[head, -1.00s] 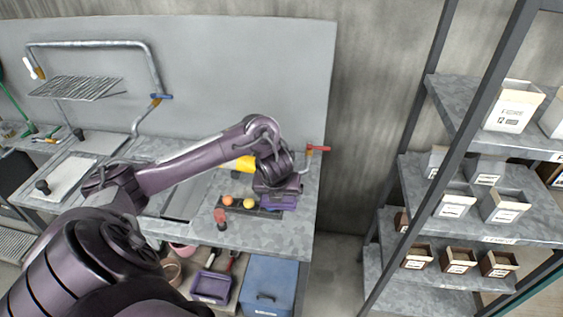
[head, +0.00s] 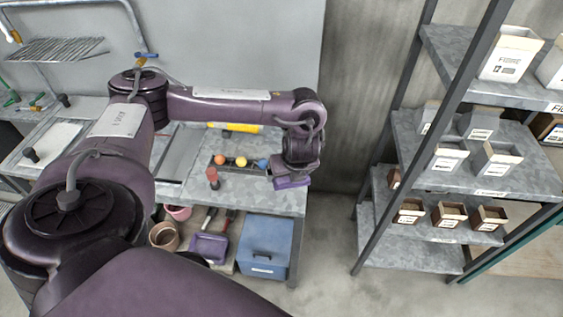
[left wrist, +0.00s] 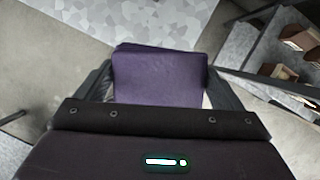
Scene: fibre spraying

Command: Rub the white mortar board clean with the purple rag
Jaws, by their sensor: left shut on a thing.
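The purple rag (head: 292,183) is held by my left gripper (head: 297,170) at the right front edge of the metal bench. In the left wrist view the rag (left wrist: 160,75) spans the space between both fingers of the gripper (left wrist: 158,92). Grey floor and a speckled bench corner show beyond it. A white board (head: 60,142), which looks like the mortar board, lies flat at the bench's left end, far from the rag. My left arm partly covers the bench between them. Any dirt on the board is too small to tell. My right gripper is not in view.
A dark tray with coloured balls (head: 240,162) and a red-topped item (head: 212,177) sit on the bench left of the gripper. A blue box (head: 264,247) and bins stand below. A shelf rack (head: 470,165) stands right, with free floor between.

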